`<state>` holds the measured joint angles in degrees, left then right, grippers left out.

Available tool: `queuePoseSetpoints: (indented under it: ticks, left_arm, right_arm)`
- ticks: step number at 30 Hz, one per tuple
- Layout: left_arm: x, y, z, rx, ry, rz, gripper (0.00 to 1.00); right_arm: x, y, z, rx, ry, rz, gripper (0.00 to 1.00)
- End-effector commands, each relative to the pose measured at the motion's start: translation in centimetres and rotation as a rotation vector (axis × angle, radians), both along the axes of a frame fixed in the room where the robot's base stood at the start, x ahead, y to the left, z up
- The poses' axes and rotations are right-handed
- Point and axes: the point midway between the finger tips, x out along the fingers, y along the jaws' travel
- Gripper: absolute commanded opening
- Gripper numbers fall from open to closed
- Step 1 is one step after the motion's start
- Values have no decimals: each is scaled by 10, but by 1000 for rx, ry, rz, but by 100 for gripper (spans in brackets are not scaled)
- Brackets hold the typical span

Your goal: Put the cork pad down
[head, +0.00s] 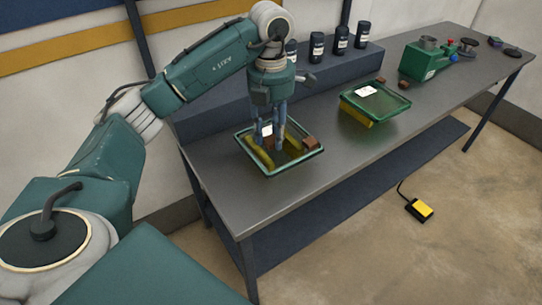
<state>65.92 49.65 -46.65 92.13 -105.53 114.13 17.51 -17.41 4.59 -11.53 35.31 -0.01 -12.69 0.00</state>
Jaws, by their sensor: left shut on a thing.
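My left gripper (279,143) points straight down into the near green-rimmed tray (309,156) on the bench. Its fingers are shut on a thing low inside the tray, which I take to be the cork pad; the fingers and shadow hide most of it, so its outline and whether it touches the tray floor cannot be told. A brown block (311,143) lies at the tray's right side, and a yellow roll (260,153) lies along its left side. A small white label (267,129) shows at the back. My right gripper is not in view.
A second green tray (393,115) with a yellow roll (356,114) stands farther right. Several dark bottles (341,40) stand on the raised shelf behind. A green machine (425,61) is at the far right. The bench front between the trays is clear. A yellow pedal (419,210) lies on the floor.

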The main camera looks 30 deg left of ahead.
Motion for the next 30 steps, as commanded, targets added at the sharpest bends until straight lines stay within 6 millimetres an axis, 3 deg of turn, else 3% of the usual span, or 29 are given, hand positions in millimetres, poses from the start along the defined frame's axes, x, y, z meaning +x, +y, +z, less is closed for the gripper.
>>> queuePoseSetpoints:
  ticks: [4,11,18,28,29,30]
  left_arm:
    - [-1,1,-24,3,3,1,20]
    - [0,1,-42,2,0,0,20]
    - [-1,1,-72,2,1,0,20]
    - [0,1,-77,3,-2,-1,19]
    - [0,1,-76,3,-2,-1,35]
    - [0,1,-76,3,-2,-1,43]
  right_arm:
    - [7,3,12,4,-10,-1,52]
    - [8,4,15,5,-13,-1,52]
    - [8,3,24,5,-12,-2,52]
    - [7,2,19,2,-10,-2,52]
    - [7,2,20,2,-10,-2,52]
    - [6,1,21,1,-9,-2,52]
